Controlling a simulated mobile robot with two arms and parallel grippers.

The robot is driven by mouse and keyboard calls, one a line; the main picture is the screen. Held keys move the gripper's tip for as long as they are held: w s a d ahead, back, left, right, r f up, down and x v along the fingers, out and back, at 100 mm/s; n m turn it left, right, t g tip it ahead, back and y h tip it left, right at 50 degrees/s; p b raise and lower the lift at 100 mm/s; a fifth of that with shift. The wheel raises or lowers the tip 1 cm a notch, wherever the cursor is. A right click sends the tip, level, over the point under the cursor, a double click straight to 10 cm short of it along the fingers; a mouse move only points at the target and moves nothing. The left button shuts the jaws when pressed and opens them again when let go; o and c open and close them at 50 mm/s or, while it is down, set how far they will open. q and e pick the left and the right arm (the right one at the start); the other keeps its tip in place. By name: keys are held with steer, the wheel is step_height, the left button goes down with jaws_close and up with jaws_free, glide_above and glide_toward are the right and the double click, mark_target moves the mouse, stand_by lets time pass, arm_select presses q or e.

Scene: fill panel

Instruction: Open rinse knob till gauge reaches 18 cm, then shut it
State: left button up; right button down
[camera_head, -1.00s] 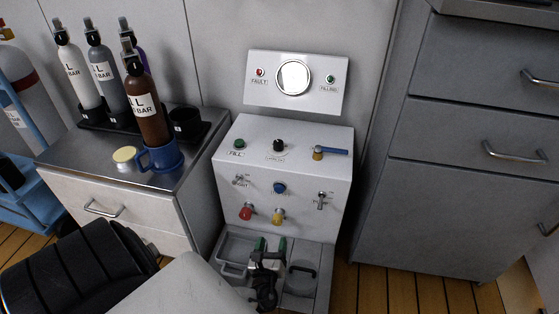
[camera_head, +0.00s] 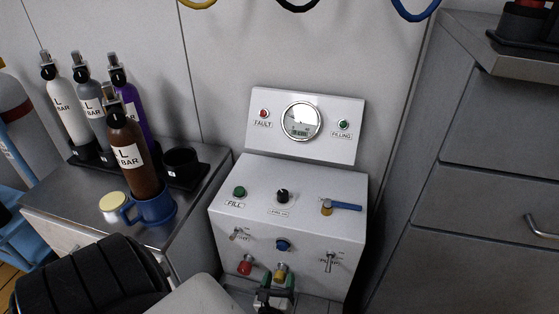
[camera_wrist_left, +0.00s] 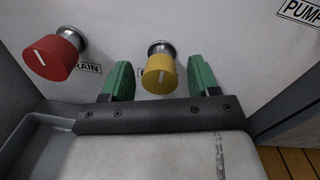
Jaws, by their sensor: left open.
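The yellow knob (camera_head: 280,271) is on the lower front of the white panel box (camera_head: 290,215). In the left wrist view the yellow knob (camera_wrist_left: 159,75) stands out on a metal stem; its label is mostly hidden. My left gripper (camera_head: 276,285) is open, with one green finger on either side of the yellow knob and gaps between them. The round gauge (camera_head: 301,121) on the upright back plate shows a dial and a small display, too small to read. My right gripper is not in view.
A red knob (camera_wrist_left: 53,57), labelled DRAIN, is left of the yellow one. A blue knob (camera_head: 283,245) and toggle switches (camera_head: 331,262) are nearby. A blue-handled valve (camera_head: 342,206) is on top. Bottles and a blue mug (camera_head: 155,207) stand on the left cabinet.

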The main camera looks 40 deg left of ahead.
arm_select(q)
steer(key=c, duration=0.9)
